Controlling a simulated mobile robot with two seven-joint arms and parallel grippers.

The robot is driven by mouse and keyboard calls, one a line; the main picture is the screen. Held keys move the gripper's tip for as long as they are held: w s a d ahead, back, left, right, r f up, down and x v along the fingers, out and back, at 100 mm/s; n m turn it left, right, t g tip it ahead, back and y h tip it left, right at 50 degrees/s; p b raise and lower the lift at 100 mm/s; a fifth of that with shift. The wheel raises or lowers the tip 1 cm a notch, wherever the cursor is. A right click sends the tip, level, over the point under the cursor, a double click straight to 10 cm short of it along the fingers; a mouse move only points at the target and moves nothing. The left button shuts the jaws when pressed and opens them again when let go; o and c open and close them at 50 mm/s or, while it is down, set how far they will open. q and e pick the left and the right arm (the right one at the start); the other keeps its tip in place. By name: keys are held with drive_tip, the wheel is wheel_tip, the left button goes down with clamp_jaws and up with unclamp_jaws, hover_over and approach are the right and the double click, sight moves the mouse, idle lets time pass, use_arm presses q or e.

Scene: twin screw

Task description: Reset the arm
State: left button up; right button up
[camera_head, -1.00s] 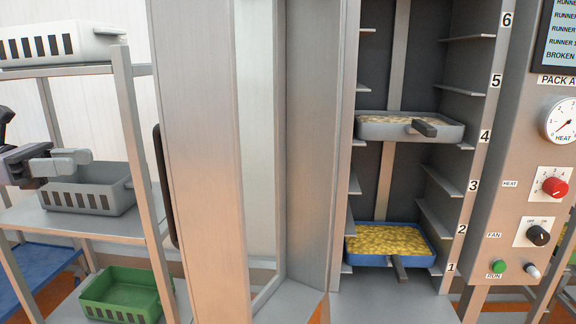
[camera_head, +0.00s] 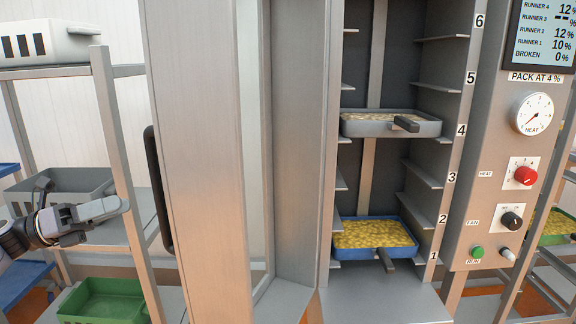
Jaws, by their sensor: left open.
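My left gripper (camera_head: 112,208) is at the left, in front of the shelf rack and left of the open cabinet door (camera_head: 195,160). Its grey fingers point right. It is open with nothing seen between the fingers, and it stands apart from the door's black handle (camera_head: 158,188). My right gripper is not in view.
The open cabinet holds a grey tray (camera_head: 370,128) by label 4 and a blue tray (camera_head: 375,253) near labels 1 and 2. A grey crate (camera_head: 50,186) and a green crate (camera_head: 100,306) sit on the left rack. A control panel (camera_head: 510,150) stands right.

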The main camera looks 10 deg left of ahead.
use_arm(q)
drive_tip(key=s+d+f+n+t+y, duration=0.25)
drive_tip(key=f+n+y, duration=0.25)
drive_tip(key=f+n, duration=0.55)
drive_tip(key=s+d+f+n+t+y, duration=0.25)
drive_tip(key=f+n+y, duration=0.35)
drive_tip(key=f+n, duration=0.5)
drive_tip(key=s+d+f+n+g+y, duration=0.2)
drive_tip(key=s+f+n+g+y, duration=0.45)
drive_tip(key=s+f, duration=0.95)
drive_tip(key=s+d+n+t+h, duration=0.1)
drive_tip(key=s+d+n+h, duration=0.15)
drive_tip(key=d+n, duration=1.05)
wheel_tip(320, 180, up, 12)
drive_tip(key=m+p, duration=0.2)
drive_tip(key=p, duration=1.2)
drive_tip(key=shift+d, duration=0.4)
drive_tip(key=shift+s+t, duration=0.1)
drive_tip(key=shift+t, duration=0.15)
drive_tip(key=shift+s, duration=0.2)
